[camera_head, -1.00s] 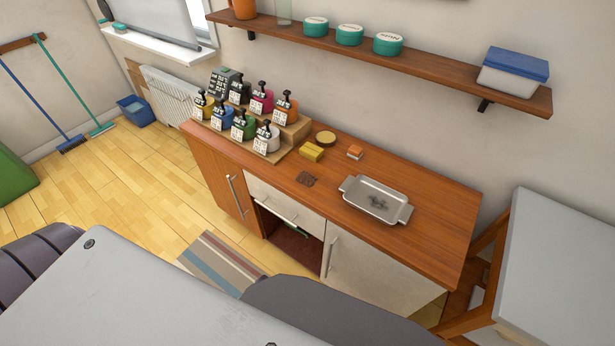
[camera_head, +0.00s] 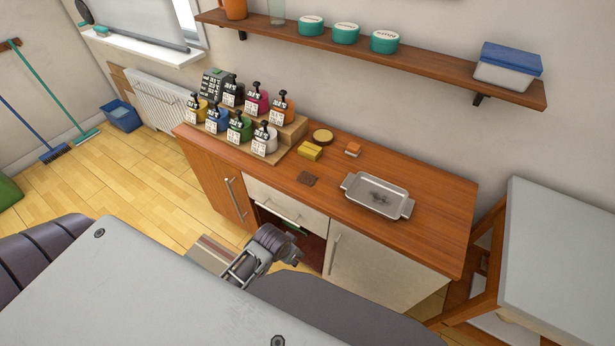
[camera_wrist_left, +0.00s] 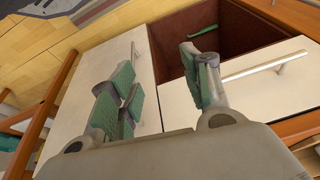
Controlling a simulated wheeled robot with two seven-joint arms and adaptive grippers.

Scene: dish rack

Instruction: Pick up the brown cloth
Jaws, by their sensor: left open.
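The brown cloth (camera_head: 307,178) is a small dark square lying flat on the wooden counter (camera_head: 435,205), near its front edge and left of the metal tray. My left gripper (camera_head: 293,252) is in front of the cabinet, below the counter top and apart from the cloth. In the left wrist view, my left gripper (camera_wrist_left: 160,78) shows its green-padded fingers spread, with nothing between them. The cloth does not show in the wrist view. My right gripper is not in view.
A metal tray (camera_head: 351,196) is right of the cloth. A yellow block (camera_head: 309,151), a round brown-topped item (camera_head: 322,136) and an orange-white item (camera_head: 353,149) lie behind. Several pump bottles (camera_head: 239,129) stand left on a wooden stand. A shelf (camera_head: 425,68) hangs above.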

